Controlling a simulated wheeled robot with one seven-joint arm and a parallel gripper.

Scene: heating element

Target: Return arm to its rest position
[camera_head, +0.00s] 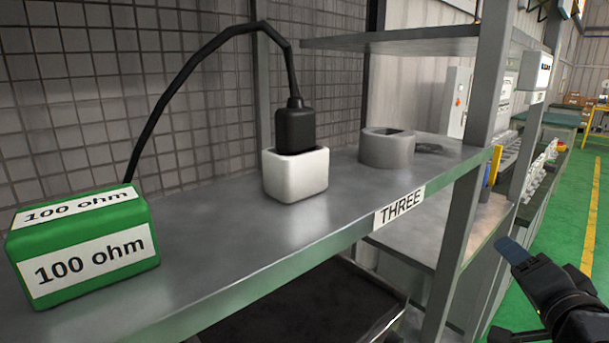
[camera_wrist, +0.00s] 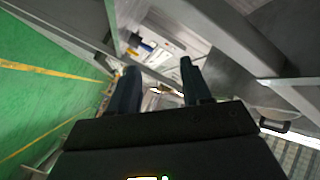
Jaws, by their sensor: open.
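My gripper (camera_head: 511,250) is at the lower right of the head view, off the front of the shelf and to the right of its upright post. In the wrist view its two dark fingers (camera_wrist: 160,82) stand apart with nothing between them. In the head view, a green block labelled 100 ohm (camera_head: 95,243) sits on the shelf at the left. A black cable runs from behind it up and over to a black plug (camera_head: 295,127). The plug stands upright in a white socket box (camera_head: 296,175) on the shelf.
The grey shelf (camera_head: 230,240) bears a THREE label on its front edge. A grey ring-shaped holder (camera_head: 387,148) stands further back on it. The shelf post (camera_head: 470,180) rises close to my gripper. Green floor (camera_head: 580,200) with a yellow line lies open at the right.

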